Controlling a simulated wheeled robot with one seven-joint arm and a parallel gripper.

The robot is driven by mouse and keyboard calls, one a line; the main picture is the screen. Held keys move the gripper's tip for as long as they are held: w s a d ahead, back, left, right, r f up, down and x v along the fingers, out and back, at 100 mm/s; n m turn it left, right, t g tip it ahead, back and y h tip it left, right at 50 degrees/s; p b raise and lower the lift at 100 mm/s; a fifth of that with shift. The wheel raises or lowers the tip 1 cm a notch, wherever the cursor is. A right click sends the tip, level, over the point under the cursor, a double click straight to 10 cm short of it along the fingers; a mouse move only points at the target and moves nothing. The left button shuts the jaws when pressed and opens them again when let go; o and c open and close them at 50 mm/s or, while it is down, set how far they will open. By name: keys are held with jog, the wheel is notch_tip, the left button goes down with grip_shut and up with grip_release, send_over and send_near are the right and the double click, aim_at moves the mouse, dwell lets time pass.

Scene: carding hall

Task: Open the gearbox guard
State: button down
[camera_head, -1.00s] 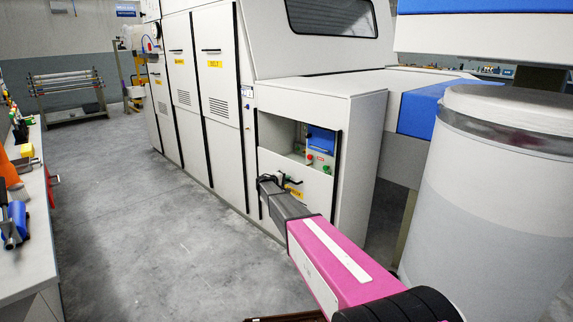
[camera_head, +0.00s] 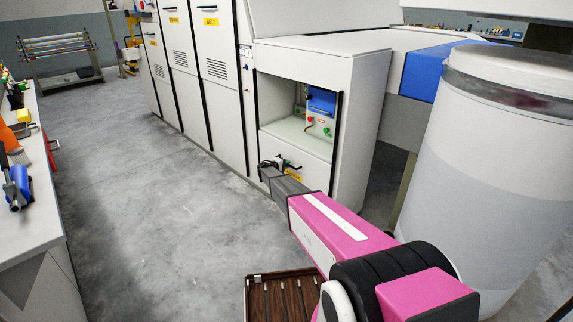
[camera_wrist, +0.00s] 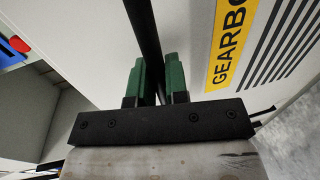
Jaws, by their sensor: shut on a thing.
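The gearbox guard (camera_head: 316,172) is a pale panel with a yellow label on the front of the low cabinet. Above it is a wide opening showing the inside. My gripper (camera_head: 268,168) is at the guard's left part. In the wrist view the green fingers of my gripper (camera_wrist: 154,68) are shut around a black bar (camera_wrist: 142,27), taken as the guard's handle. The yellow GEARBOX label (camera_wrist: 230,45), partly cut off, lies right of the bar on the pale guard (camera_wrist: 190,30). The guard's lower part is partly hidden by my arm.
Inside the opening are a blue box (camera_head: 321,101) and red and green buttons. A large pale can (camera_head: 490,180) stands close at right. A workbench (camera_head: 35,225) runs along the left. A brown slatted crate (camera_head: 250,300) is low in front. The floor between is clear.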

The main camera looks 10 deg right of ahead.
jog(key=c, duration=1.1)
grip_release()
jog(key=shift+c, duration=0.2)
jog(key=shift+a, duration=0.1)
jog(key=v, duration=1)
jog(key=shift+s+a, duration=0.2)
jog(key=shift+a, duration=0.1)
